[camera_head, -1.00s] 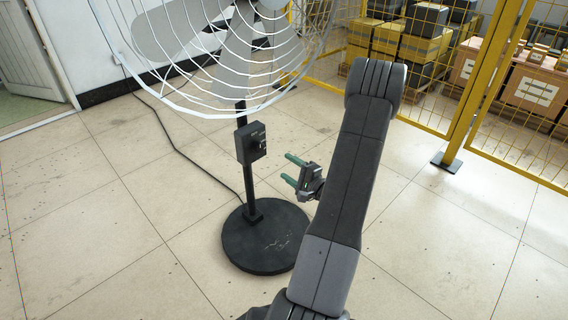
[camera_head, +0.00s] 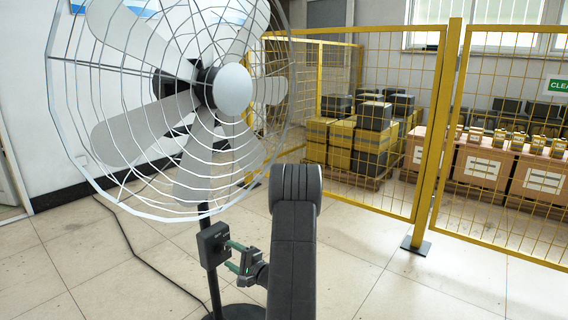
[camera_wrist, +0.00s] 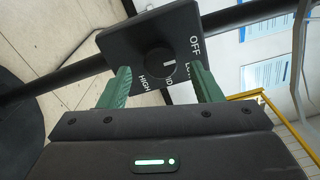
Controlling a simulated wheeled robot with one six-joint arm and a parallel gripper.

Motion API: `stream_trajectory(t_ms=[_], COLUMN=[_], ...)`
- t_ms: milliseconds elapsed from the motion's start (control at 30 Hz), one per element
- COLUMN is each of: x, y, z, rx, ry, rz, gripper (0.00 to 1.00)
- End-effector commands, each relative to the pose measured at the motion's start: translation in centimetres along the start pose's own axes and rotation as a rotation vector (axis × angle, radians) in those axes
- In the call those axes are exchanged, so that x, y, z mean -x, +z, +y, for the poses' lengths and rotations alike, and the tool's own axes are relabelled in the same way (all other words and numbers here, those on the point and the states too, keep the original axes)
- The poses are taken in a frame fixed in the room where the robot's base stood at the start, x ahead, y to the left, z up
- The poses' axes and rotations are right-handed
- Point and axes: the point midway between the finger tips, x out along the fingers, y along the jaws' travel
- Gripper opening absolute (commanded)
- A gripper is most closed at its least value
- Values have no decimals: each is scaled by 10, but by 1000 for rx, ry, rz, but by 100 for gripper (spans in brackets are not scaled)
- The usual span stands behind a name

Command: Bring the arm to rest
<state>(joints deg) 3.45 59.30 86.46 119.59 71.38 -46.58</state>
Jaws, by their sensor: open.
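My gripper (camera_head: 229,255) is open, its two green fingers pointing at the black control box (camera_head: 212,245) on the fan's pole. In the wrist view the fingers of my gripper (camera_wrist: 160,72) stand on either side of the round black knob (camera_wrist: 159,62), apart from it, with nothing held. The box face is marked OFF, MID and HIGH; a LOW label is partly hidden by a finger. The knob's white mark points toward the partly hidden MID label. Whether the fingertips touch the box face is unclear.
The large fan (camera_head: 232,88) with its white wire cage stands above and left of my arm. A yellow mesh fence (camera_head: 446,130) runs behind on the right, with stacked boxes (camera_head: 372,142) beyond. A cable (camera_head: 135,250) lies on the tiled floor. Floor at right is clear.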

Motion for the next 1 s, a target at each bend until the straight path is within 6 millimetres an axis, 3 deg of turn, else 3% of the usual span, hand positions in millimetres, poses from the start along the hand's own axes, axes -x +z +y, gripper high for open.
stream_trajectory(t_ms=[233, 633, 833, 1000], x=[-27, -30, -20, 7], y=[1, 0, 0, -1], z=[0, -1, -1, -3], rx=[0, -4, -1, -2], ry=[-1, -1, 0, 0], rz=[-2, 0, 1, 4], gripper=[59, 59, 59, 59])
